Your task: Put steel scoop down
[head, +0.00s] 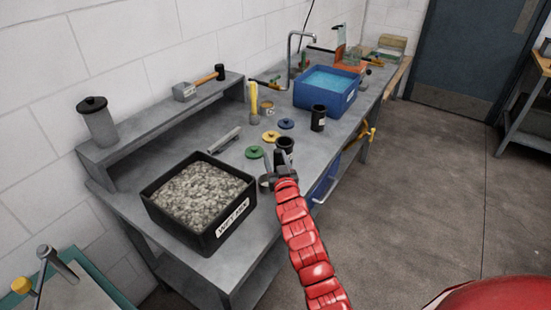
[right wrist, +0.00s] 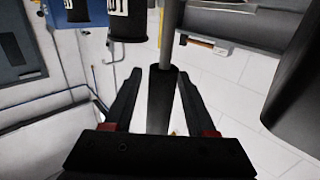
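My right gripper (head: 280,168) is above the front edge of the steel bench, at the end of my red arm. In the right wrist view its two fingers (right wrist: 160,85) stand on either side of a dark handle (right wrist: 162,100) with a grey metal shaft (right wrist: 172,35). I take this for the steel scoop, held between the fingers. In the head view a small grey metal part (head: 265,183) shows just left of the gripper; the rest of the scoop is hidden there. My left gripper is not in view.
A black WET MIX tub (head: 230,222) of grey gravel stands left of the gripper. Black cups (head: 285,145), (head: 318,118), coloured lids (head: 271,137) and a grey bar-shaped tool (head: 225,140) are on the bench. A blue basin (head: 345,99) stands farther back. Bare bench shows between tub and lids.

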